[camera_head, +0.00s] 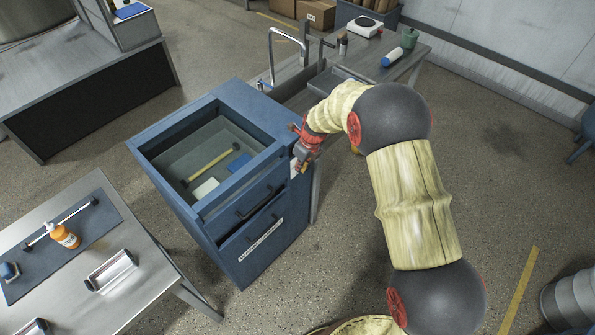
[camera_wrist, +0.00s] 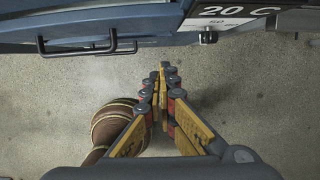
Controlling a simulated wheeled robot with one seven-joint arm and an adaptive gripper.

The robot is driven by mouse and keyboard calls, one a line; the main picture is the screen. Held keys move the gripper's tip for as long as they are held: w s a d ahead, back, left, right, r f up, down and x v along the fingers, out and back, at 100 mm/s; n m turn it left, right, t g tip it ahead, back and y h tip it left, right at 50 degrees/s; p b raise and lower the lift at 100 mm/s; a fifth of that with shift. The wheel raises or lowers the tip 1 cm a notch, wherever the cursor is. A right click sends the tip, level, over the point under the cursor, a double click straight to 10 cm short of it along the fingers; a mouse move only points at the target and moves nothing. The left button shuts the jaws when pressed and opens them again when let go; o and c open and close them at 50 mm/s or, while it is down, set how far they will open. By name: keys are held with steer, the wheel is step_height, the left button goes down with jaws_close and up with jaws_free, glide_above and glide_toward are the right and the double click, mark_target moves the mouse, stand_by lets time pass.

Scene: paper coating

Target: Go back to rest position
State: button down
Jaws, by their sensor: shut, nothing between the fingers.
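My gripper (camera_head: 298,160) hangs at the right side of the blue drawer cabinet (camera_head: 257,114) in the head view, at the end of my outstretched arm. In the wrist view my gripper (camera_wrist: 165,70) has its yellow fingers converging with tips together, and nothing shows between them. Bare floor lies beyond the fingertips, and the cabinet front with black handles (camera_wrist: 75,48) is at the upper left, apart from the fingers. The gripper's fingertips are small and partly unclear in the head view.
The cabinet's open top (camera_head: 215,160) holds a yellow-handled tool and flat items. A steel table (camera_head: 150,290) with an orange bottle (camera_head: 64,236) stands at lower left. A sink bench (camera_head: 400,65) stands behind. A "20 C" display (camera_wrist: 237,11) is near the gripper. Open floor lies at right.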

steer(key=shift+s+r, duration=0.1)
steer(key=shift+r, duration=0.2)
steer(key=s+d+f+n+g, duration=0.2)
steer(key=s+n, duration=0.4)
steer(key=n, duration=0.3)
steer(key=s+d+r+n+t+h+b, duration=0.1)
steer(key=s+d+r+n+t+b, duration=0.2)
steer(key=s+d+r+n+b, duration=0.2)
steer(key=s+d+r+n+t+h+b, duration=0.1)
steer(key=s+d+r+n+t+b, duration=0.2)
steer(key=s+d+r+n, duration=0.8)
steer(key=s+d+r+b, duration=0.1)
steer(key=s+d+r, duration=0.1)
steer(key=s, duration=0.3)
steer(key=s+d+r+b, duration=0.1)
steer(key=s+d+r, duration=0.1)
steer(key=s+r, duration=0.1)
steer(key=s+d+r, duration=0.2)
steer(key=s+r, duration=0.1)
steer(key=s, duration=0.3)
steer(key=shift+s+r+n+b, duration=0.25)
steer(key=shift+s+n+b, duration=0.05)
steer(key=shift+b, duration=0.1)
